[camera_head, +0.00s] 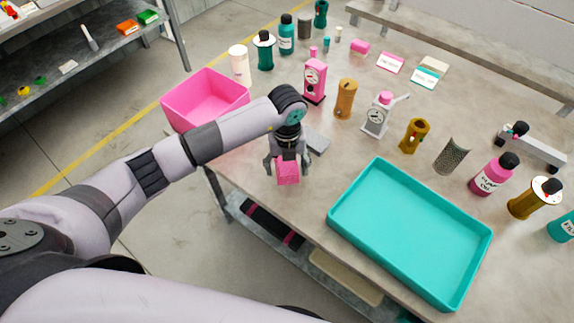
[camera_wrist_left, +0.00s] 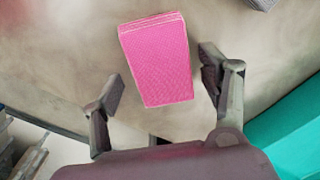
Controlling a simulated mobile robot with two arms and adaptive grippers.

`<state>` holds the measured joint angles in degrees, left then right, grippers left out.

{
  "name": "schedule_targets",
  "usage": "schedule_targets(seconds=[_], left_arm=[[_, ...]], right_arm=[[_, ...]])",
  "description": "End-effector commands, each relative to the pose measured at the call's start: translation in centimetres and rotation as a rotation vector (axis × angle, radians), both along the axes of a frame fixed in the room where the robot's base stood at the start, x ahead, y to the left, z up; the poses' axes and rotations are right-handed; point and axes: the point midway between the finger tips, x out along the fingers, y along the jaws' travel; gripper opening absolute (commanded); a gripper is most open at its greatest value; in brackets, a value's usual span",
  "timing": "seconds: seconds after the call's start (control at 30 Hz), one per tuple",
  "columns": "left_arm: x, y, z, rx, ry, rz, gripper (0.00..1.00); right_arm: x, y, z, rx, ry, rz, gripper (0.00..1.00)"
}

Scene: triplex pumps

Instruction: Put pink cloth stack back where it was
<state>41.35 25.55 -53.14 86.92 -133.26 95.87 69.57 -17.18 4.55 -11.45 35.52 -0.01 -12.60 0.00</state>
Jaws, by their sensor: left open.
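The pink cloth stack (camera_head: 288,172) is a small pink block with layered edges near the table's left front edge. My left gripper (camera_head: 287,163) is directly over it in the head view, fingers spread to its sides. In the left wrist view the cloth stack (camera_wrist_left: 157,62) lies between and slightly beyond the fingertips of the left gripper (camera_wrist_left: 160,75). The fingers are open, with a visible gap on each side of the stack. Whether the stack touches the table is hard to tell. My right gripper is out of view.
A pink bin (camera_head: 205,98) stands left of the gripper and a teal tray (camera_head: 411,232) to its right. A grey block (camera_head: 317,141) lies just behind the gripper.

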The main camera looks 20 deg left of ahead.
Motion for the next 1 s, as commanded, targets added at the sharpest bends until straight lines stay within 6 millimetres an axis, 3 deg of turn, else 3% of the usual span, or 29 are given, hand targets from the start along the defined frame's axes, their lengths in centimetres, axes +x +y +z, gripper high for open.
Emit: schedule_targets(seconds=[0.5,0.7,1.0], left_arm=[[0.2,0.0,9.9,-0.001,-0.007,-0.001,0.69],[0.1,0.0,11.6,-0.001,-0.003,-0.001,0.69],[0.1,0.0,11.8,-0.001,-0.002,0.0,0.69]], right_arm=[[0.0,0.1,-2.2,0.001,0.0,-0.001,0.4],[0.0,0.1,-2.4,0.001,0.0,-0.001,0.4],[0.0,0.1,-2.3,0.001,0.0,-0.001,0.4]])
